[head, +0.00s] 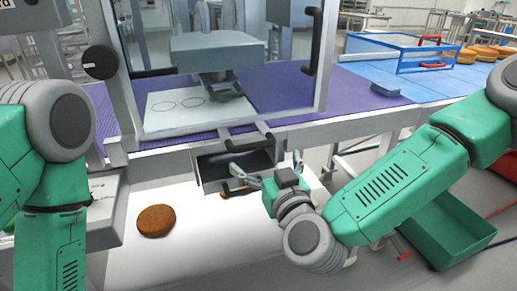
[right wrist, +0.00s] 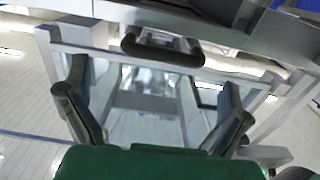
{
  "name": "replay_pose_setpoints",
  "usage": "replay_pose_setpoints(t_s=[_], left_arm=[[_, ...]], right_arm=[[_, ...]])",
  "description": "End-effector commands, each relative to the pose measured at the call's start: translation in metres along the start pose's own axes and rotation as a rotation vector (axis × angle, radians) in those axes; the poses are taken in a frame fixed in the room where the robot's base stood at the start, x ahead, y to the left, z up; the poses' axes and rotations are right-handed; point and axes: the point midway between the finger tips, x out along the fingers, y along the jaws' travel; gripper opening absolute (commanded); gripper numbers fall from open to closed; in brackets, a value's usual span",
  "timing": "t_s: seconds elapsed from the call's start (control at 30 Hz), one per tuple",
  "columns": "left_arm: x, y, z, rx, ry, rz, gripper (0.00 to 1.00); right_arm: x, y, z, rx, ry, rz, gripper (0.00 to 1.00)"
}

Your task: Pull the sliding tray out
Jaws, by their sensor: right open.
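The sliding tray appears to be the pale plate with ring outlines (head: 180,108) under the machine head, behind a clear panel. A dark bar handle (head: 250,142) sticks out at the front edge below the panel; a dark bar handle also shows at the top of the right wrist view (right wrist: 162,48). My right gripper (head: 267,166) is open and empty, just below and in front of that handle, not touching it as far as I can see. Its two fingers stand wide apart in the right wrist view (right wrist: 152,92). My left arm shows at the left, its gripper out of view.
An open dark box (head: 209,168) hangs under the handle, close to my right gripper. A brown round (head: 156,220) lies on the white surface below. A blue wire basket (head: 398,52) and several rounds stand at the back right. A green bin (head: 438,232) is at lower right.

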Motion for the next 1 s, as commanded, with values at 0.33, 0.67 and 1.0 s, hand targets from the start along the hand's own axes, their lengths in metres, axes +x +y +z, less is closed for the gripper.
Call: replay_pose_setpoints(t_s=[0.33, 0.67, 1.0], left_arm=[[0.007, -0.001, 0.000, -0.001, 0.000, -0.001, 0.00], [0.007, 0.000, 0.000, 0.000, 0.000, 0.000, 0.00], [0.007, 0.000, 0.000, -0.001, 0.000, -0.001, 0.00]], right_arm=[[0.054, 0.002, 0.001, 0.003, 0.000, -0.001, 1.00], [0.062, 0.001, 0.000, 0.002, -0.001, -0.002, 1.00], [0.062, 0.001, 0.001, 0.002, -0.001, -0.004, 0.42]])
